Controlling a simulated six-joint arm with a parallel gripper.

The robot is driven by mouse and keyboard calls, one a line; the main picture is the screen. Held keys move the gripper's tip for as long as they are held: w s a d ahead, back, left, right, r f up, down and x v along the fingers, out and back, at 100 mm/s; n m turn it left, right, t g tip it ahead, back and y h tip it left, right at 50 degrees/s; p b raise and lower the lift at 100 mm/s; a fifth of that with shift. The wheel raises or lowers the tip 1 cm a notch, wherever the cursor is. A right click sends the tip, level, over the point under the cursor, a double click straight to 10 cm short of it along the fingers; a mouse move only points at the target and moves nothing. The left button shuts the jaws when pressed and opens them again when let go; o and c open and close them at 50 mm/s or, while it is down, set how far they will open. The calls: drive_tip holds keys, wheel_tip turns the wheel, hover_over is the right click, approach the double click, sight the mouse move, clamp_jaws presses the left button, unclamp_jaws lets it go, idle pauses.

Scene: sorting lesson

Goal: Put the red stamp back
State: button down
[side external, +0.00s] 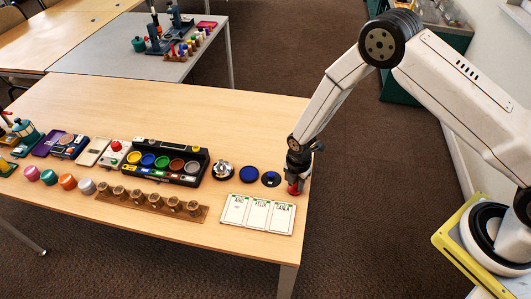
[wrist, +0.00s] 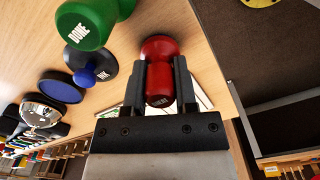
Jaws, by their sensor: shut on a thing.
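The red stamp (wrist: 158,84) stands between the two dark fingers of my gripper (wrist: 160,82) in the wrist view, with its rounded knob and lettered end showing. My gripper (side external: 297,178) is shut on it. In the side view the red stamp (side external: 294,188) is low at the right edge of the table, by the upper right corner of the white name cards (side external: 258,214). I cannot tell whether it touches the card or table. A green stamp marked DONE (wrist: 85,24) is left of the red one in the wrist view. No empty place for the red stamp is clearly visible.
A round black piece with blue (side external: 271,179), a dark blue disc (side external: 249,174) and a silver bell (side external: 222,171) stand left of my gripper. Farther left is a black tray of coloured cups (side external: 196,183). A wooden strip (side external: 118,203) lies in front.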

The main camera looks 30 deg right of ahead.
drive_tip(key=shift+f, duration=0.2)
drive_tip(key=shift+c, duration=2)
unclamp_jaws()
drive_tip(key=shift+r, duration=0.2)
drive_tip(key=shift+r, duration=6)
